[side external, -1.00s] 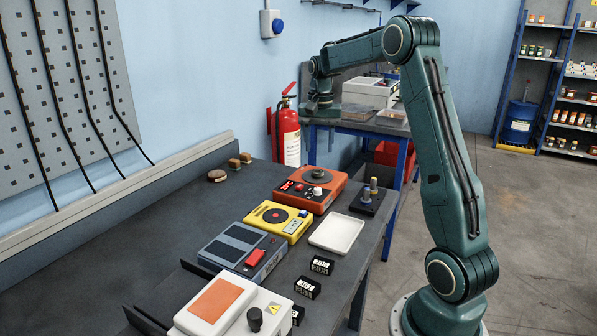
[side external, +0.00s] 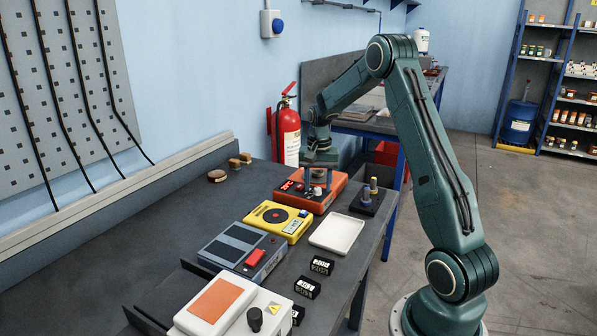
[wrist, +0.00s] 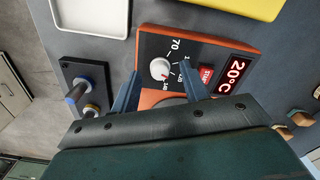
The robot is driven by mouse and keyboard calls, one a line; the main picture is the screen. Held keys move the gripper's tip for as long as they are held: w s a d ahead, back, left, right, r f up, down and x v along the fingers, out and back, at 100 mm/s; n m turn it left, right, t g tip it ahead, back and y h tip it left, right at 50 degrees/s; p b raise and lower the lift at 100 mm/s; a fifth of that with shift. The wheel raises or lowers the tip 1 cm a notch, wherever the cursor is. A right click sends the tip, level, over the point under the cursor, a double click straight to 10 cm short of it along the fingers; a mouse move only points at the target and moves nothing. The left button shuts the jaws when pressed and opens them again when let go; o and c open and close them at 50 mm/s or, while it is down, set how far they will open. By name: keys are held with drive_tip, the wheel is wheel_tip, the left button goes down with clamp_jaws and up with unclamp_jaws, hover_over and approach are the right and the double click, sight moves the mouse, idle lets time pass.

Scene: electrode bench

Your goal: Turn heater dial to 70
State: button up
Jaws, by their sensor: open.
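The orange heater (side external: 332,184) stands on the dark bench in the side view. Its black front panel shows in the wrist view, with a white round dial (wrist: 160,69), a printed 70 and other scale marks. A red display (wrist: 234,73) reads 20°C, and a red button (wrist: 206,73) sits between the display and the dial. My gripper (wrist: 160,72) is open and points down over the panel, one finger on each side of the dial. I cannot tell whether the fingers touch it. In the side view my gripper (side external: 318,188) partly hides the heater's top and dial.
A dark stand with two posts (side external: 370,198) stands close to the heater's right. A yellow device (side external: 278,222), an empty white tray (side external: 337,234) and a grey device (side external: 240,250) lie nearer the camera. A fire extinguisher (side external: 288,135) is behind.

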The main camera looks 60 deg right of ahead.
drive_tip(key=shift+f, duration=0.4)
clamp_jaws()
drive_tip(key=c, duration=1)
unclamp_jaws()
